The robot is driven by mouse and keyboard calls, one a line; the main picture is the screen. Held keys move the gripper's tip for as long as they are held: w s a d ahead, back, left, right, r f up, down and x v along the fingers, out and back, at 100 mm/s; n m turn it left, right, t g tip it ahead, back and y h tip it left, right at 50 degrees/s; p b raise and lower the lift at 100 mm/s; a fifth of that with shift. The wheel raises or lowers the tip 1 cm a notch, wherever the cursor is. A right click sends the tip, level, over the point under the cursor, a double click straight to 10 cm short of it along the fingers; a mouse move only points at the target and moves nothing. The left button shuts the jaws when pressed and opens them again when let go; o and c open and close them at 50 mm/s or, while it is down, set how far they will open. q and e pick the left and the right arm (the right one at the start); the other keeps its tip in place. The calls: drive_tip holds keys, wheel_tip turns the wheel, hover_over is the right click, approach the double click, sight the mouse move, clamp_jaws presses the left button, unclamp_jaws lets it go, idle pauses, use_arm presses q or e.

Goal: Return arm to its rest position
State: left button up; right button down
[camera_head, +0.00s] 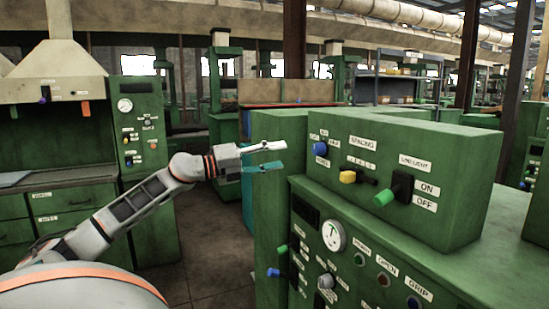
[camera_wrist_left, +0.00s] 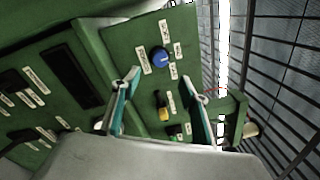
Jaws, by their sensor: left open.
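My left arm reaches in from the left in the head view. Its gripper (camera_head: 264,158) is open and empty, held in the air to the left of the green control box. In the left wrist view the two teal-edged fingers (camera_wrist_left: 162,105) stand apart with nothing between them. Beyond them is the panel with a blue knob (camera_wrist_left: 163,57) and a yellow knob (camera_wrist_left: 164,108). In the head view the blue knob (camera_head: 320,149) and the yellow knob (camera_head: 348,177) sit on the box front, apart from the gripper. My right gripper is not in view.
The green control box (camera_head: 440,150) stands on a larger green machine (camera_head: 400,262) with a gauge (camera_head: 333,236) and several knobs. A green switch handle (camera_head: 385,197) sticks out toward me. A hooded machine (camera_head: 140,150) stands at left. Bare floor (camera_head: 205,255) shows between them.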

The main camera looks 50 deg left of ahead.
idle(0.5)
use_arm(q)
drive_tip(key=s+d+f+n+y, duration=0.2)
drive_tip(key=f+n, duration=0.3)
drive_tip(key=f, duration=1)
drive_tip(key=s+d+f+n+y, duration=0.15)
drive_tip(key=f+n, duration=0.45)
drive_tip(key=f, duration=0.9)
drive_tip(key=s+d+f+n+g+y, duration=0.1)
drive_tip(key=s+d+f+n, duration=0.25)
drive_tip(key=d+f, duration=0.4)
drive_tip(key=s+d+f+n+g+y, duration=0.2)
drive_tip(key=s+d+f+n, duration=0.15)
drive_tip(key=f, duration=0.75)
drive_tip(key=s+d+f+n+g+h, duration=0.1)
drive_tip(key=s+d+f, duration=0.2)
drive_tip(key=d, duration=0.6)
drive_tip(key=s+d+f+n+g+h, duration=0.1)
drive_tip(key=s+d+f, duration=0.3)
drive_tip(key=d, duration=0.5)
drive_tip(key=s+d+f+n+g+h, duration=0.1)
drive_tip(key=s+d+f+n+g, duration=0.1)
drive_tip(key=d, duration=0.7)
wheel_tip(320, 180, down, 2)
drive_tip(key=shift+s+d+f+n, duration=0.25)
drive_tip(key=shift+s+n, duration=0.15)
drive_tip(key=shift+s, duration=0.45)
drive_tip(key=shift+a, duration=0.1)
